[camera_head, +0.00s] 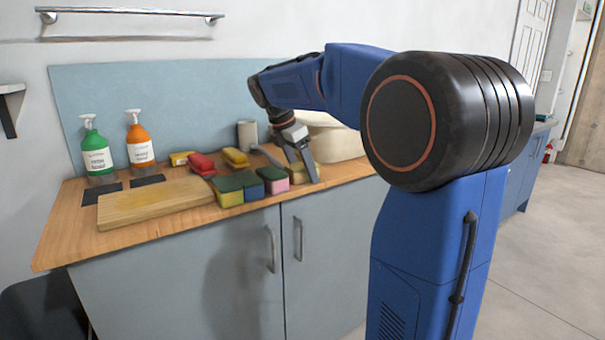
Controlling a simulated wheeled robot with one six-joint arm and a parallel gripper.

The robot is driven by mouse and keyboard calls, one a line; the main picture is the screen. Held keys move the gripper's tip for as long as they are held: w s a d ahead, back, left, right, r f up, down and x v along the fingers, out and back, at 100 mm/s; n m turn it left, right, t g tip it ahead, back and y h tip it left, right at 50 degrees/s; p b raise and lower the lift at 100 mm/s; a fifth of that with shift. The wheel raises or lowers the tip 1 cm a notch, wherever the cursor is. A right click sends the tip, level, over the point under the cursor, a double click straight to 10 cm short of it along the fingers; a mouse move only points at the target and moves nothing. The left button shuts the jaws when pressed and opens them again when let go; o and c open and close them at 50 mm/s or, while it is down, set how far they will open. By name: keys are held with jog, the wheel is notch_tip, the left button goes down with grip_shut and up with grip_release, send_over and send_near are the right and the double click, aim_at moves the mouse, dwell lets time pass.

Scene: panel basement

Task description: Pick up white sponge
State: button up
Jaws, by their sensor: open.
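My gripper (301,168) is open and points down over the right part of the wooden counter. A pale yellow-tan sponge (297,175) shows beside and partly behind its fingers. I cannot tell whether the fingers touch it or stand around it. No sponge looks plainly white in this view; the pale one by my gripper is the lightest at that spot. To its left stand a green-topped sponge with a pink lower part (273,186), one with a blue lower part (253,189) and one with a yellow lower part (230,198).
Red sponges (202,164) and yellow sponges (235,157) lie behind. A grey cup (247,134) and a beige basin (340,144) stand near the wall. A cutting board (150,203), a green bottle (95,150) and an orange bottle (139,145) are at left.

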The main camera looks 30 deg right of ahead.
jog(key=c, duration=1.2)
notch_tip(320, 180, up, 10)
jog(key=shift+r, duration=0.2)
jog(key=o, duration=0.5)
jog(key=c, duration=0.3)
